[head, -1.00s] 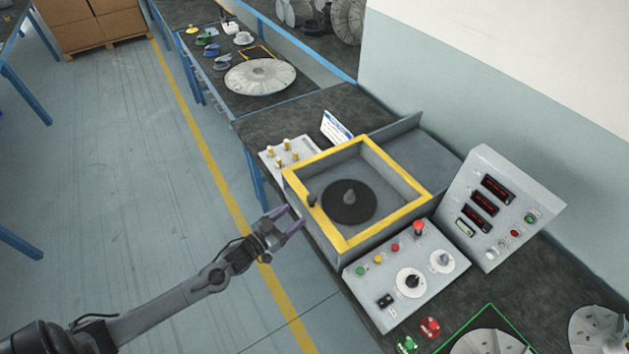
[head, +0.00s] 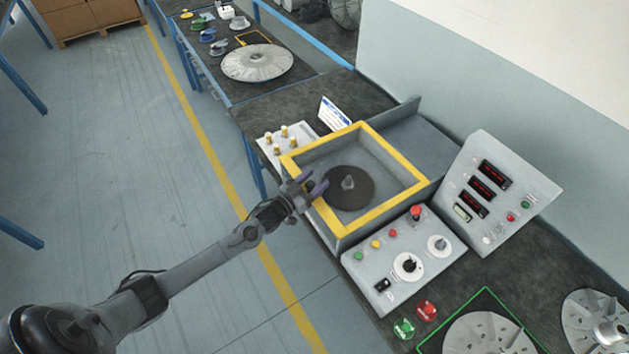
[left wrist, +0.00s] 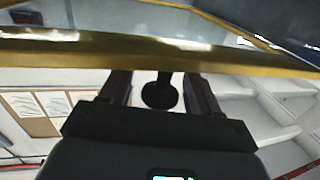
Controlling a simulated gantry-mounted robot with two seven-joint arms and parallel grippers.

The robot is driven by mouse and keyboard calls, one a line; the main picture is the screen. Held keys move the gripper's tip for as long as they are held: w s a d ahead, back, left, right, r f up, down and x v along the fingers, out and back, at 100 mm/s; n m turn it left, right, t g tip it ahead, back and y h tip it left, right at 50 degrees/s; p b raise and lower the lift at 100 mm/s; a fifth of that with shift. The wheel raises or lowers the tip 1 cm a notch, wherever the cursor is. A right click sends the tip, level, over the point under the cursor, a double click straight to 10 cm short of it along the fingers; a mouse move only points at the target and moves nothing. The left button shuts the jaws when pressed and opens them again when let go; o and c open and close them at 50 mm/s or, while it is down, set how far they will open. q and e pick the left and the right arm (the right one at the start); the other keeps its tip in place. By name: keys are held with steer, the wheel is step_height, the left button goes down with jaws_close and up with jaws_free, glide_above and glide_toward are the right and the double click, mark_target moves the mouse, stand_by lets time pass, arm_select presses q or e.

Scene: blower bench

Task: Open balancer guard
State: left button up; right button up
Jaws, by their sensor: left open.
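The balancer guard (head: 408,168) is a yellow frame lying over a grey box on the bench. Inside the frame a dark round plate with a grey spindle (head: 347,183) shows. My left gripper (head: 313,187) is at the guard's left front edge. In the left wrist view its two fingers are apart, with a round black knob (left wrist: 160,95) between them; I cannot tell whether they touch it. The yellow frame edge (left wrist: 120,50) crosses that view just beyond. In the head view the gripper hides the knob. My right gripper is not in view.
A control panel (head: 375,262) with buttons and dials stands in front of the box. A display console (head: 500,195) is to the right. A grey block with yellow-topped pegs (head: 283,140) and a sign (head: 334,115) stand behind left. Finned discs (head: 480,335) lie at front right.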

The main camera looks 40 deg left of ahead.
arm_select(q)
steer(key=shift+w, duration=0.2)
jaws_close()
stand_by(0.3)
